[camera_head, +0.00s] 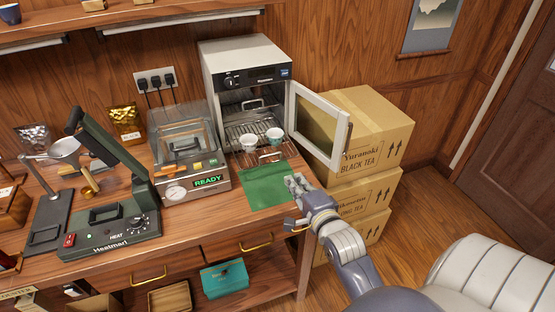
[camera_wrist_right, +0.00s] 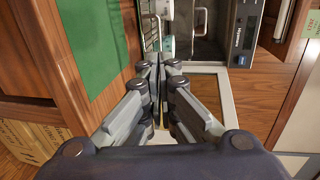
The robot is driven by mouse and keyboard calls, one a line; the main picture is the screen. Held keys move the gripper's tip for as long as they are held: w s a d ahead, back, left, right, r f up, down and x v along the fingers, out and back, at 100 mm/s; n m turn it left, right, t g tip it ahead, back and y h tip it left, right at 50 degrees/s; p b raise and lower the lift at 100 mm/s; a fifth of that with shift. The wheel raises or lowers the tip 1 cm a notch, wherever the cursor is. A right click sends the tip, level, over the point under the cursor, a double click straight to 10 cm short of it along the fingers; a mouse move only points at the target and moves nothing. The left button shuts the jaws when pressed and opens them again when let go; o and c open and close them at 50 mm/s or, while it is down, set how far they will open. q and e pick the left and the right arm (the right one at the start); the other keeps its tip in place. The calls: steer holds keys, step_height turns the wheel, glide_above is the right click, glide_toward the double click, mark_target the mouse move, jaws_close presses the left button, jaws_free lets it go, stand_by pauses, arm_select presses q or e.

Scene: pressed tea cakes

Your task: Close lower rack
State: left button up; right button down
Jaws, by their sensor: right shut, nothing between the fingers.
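A small oven (camera_head: 243,52) stands on the counter with its door (camera_head: 319,122) swung open to the right. The lower rack (camera_head: 236,137) is pulled partly out of the oven's front and carries two cups, a white one (camera_head: 248,141) and a blue-green one (camera_head: 274,134). Another rack with a handle (camera_head: 252,104) sits higher inside. My right gripper (camera_head: 293,182) is shut and empty, over the right edge of the green mat (camera_head: 268,186), just in front of the rack. In the wrist view its fingertips (camera_wrist_right: 160,66) point towards the cups and the oven opening. My left gripper is not in view.
A vacuum sealer (camera_head: 190,150) with a READY display stands left of the oven, and a heat press (camera_head: 110,220) further left. Stacked tea cartons (camera_head: 370,140) stand right of the counter, behind the open door. The green mat is bare.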

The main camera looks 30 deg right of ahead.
mark_target(275, 154)
steer(key=p+x, duration=0.2)
steer(key=x, duration=0.9)
steer(key=shift+w+p, duration=0.35)
steer(key=shift+w, duration=0.05)
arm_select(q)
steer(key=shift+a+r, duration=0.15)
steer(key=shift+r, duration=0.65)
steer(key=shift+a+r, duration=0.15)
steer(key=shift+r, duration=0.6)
arm_select(e)
steer(key=shift+w+d+f, duration=0.2)
steer(key=shift+w+f, duration=0.05)
steer(key=shift+w, duration=0.35)
